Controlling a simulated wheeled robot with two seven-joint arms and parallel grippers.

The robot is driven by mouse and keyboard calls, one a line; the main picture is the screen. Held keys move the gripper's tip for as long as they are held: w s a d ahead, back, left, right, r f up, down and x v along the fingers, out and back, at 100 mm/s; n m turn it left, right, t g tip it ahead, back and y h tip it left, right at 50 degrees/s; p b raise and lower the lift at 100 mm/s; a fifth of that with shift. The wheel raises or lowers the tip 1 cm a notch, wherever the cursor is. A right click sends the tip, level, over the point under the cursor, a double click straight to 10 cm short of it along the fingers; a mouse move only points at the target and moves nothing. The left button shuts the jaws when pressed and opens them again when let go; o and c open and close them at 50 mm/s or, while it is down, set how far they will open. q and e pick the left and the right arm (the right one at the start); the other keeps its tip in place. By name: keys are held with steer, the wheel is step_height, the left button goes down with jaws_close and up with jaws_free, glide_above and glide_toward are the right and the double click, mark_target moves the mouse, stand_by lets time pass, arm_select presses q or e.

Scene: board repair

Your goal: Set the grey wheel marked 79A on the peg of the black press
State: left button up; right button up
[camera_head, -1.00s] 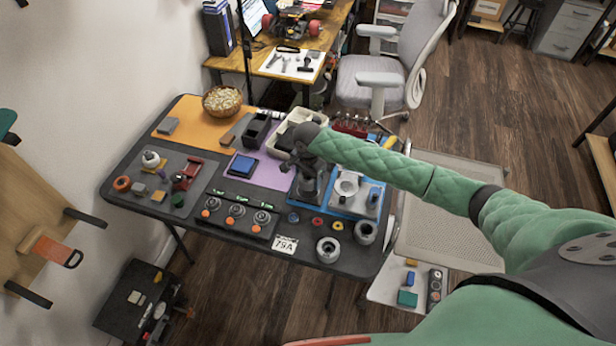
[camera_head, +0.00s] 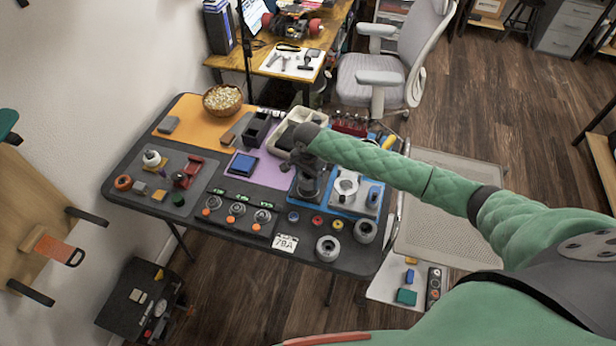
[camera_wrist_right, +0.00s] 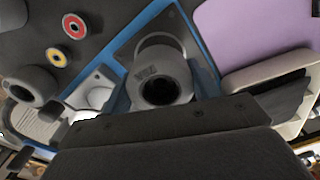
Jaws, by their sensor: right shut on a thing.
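My right gripper (camera_head: 308,178) is over the left, dark side of the blue mat on the table. The wheel is over the dark, blue-edged base (camera_wrist_right: 178,22), which I take to be the black press. The peg is hidden, so I cannot tell whether the wheel is around it or above it. My left gripper is not in view.
A 79A card (camera_head: 284,243) lies near the front edge. Two other grey wheels, one front (camera_head: 328,248) and one to its right (camera_head: 365,231), stand nearby. A silver fixture (camera_head: 346,184) is close on the right, and a cream tray (camera_head: 284,138) is behind.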

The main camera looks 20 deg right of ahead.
steer(key=shift+f, duration=1.55)
stand_by(0.9)
steer(key=shift+f+p, duration=0.2)
steer(key=shift+p, duration=0.9)
stand_by(0.9)
steer(key=o, duration=1.2)
steer(key=shift+c, duration=0.2)
steer(key=shift+o, duration=0.4)
steer(key=shift+o, duration=1.1)
